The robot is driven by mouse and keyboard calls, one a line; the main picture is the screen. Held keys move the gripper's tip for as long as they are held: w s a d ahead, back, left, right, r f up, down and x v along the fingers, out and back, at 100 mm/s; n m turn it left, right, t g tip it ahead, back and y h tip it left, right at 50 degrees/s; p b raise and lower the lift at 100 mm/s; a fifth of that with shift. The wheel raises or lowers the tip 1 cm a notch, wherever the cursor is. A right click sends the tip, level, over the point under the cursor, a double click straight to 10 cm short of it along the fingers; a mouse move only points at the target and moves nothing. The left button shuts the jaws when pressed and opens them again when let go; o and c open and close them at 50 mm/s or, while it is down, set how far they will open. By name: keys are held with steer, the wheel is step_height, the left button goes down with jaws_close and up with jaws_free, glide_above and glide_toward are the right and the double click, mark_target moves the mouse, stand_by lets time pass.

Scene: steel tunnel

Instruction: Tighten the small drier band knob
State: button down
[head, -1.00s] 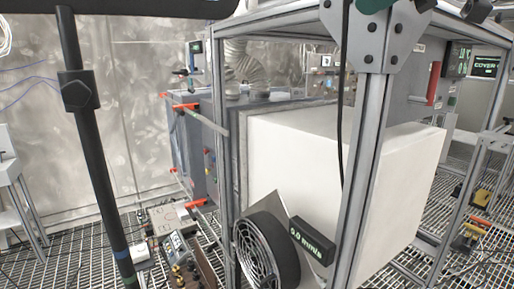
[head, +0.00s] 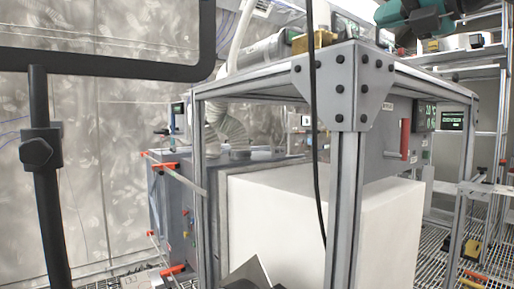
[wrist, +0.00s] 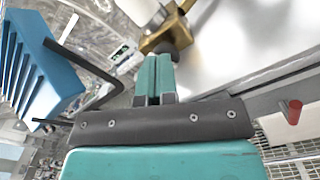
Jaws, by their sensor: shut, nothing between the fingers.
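My gripper (wrist: 154,72) is shut and empty in the wrist view, its two teal fingers together. Just beyond the fingertips is a brass fitting (wrist: 178,22) with a dark round knob-like end; I cannot tell whether the fingers touch it. In the head view a brass block (head: 315,40) sits on top of the metal frame, beside a pale cylinder (head: 262,50). Which part is the small drier band knob is not clear. Teal parts of my arm show at the head view's top right; the fingertips cannot be made out there.
The aluminium frame (head: 345,200) stands around a large white box (head: 285,215). A black cable (head: 316,130) hangs before its front post. In the wrist view a blue finned block (wrist: 35,65) is at left and a red handle (wrist: 293,112) at right.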

mark_target(347, 34)
steer(key=x, duration=0.4)
steer(key=shift+w+a+f, duration=0.1)
steer(key=shift+w+f, duration=0.05)
steer(key=shift+w, duration=0.1)
steer(key=shift+r, duration=0.4)
steer(key=shift+f+b, duration=0.3)
steer(key=shift+b, duration=0.25)
steer(key=shift+w+f+b, duration=0.15)
steer(key=shift+f+b, duration=0.05)
steer(key=shift+b, duration=1.65)
steer(key=shift+r, duration=0.1)
